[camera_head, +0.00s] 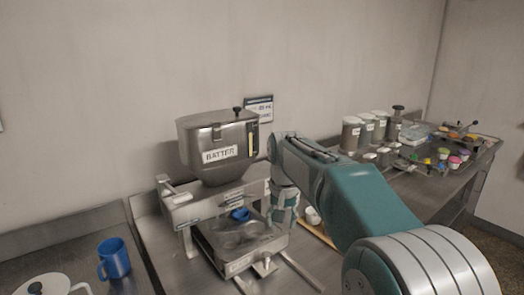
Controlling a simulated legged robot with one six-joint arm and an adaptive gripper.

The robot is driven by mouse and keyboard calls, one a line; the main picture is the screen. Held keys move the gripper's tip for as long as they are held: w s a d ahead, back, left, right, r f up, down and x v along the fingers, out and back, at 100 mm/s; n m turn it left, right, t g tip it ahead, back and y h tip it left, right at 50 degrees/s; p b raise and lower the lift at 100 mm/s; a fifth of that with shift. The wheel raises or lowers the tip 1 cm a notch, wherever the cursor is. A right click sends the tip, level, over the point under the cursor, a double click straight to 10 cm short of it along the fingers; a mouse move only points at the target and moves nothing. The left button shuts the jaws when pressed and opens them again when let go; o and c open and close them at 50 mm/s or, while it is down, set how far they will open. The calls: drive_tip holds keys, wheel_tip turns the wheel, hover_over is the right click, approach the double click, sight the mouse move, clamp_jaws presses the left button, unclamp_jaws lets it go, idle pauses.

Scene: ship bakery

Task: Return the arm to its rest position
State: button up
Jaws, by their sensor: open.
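My teal and white arm (360,200) reaches in from the lower right and bends down at its far end. My gripper (283,214) hangs at that end, just right of the batter machine, open; its fingertips are small and hard to make out. I see nothing held in it. The batter machine (218,170) has a steel hopper labelled BATTER. A steel tray (238,266) sits under the hopper, with a small blue item (240,214) at its back.
Labelled canisters (352,134) and several small colourful items (443,153) crowd the counter at the right. Small white cups (312,215) stand beside my gripper. The wall behind is close.

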drive_tip(key=s+d+r+t, duration=0.1)
drive_tip(key=s+d+r, duration=0.25)
drive_tip(key=s, duration=0.45)
drive_tip(key=s+d+f+t, duration=0.1)
drive_tip(key=s+d+f, duration=0.2)
drive_tip(key=s, duration=0.7)
drive_tip(key=s+d+f+n+t, duration=0.1)
drive_tip(key=s+d+f+t, duration=0.1)
drive_tip(key=s, duration=0.9)
drive_tip(key=shift+d+f+t, duration=0.3)
drive_tip(key=shift+d+f, duration=0.4)
drive_tip(key=shift+d, duration=0.4)
drive_tip(key=shift+s, duration=0.1)
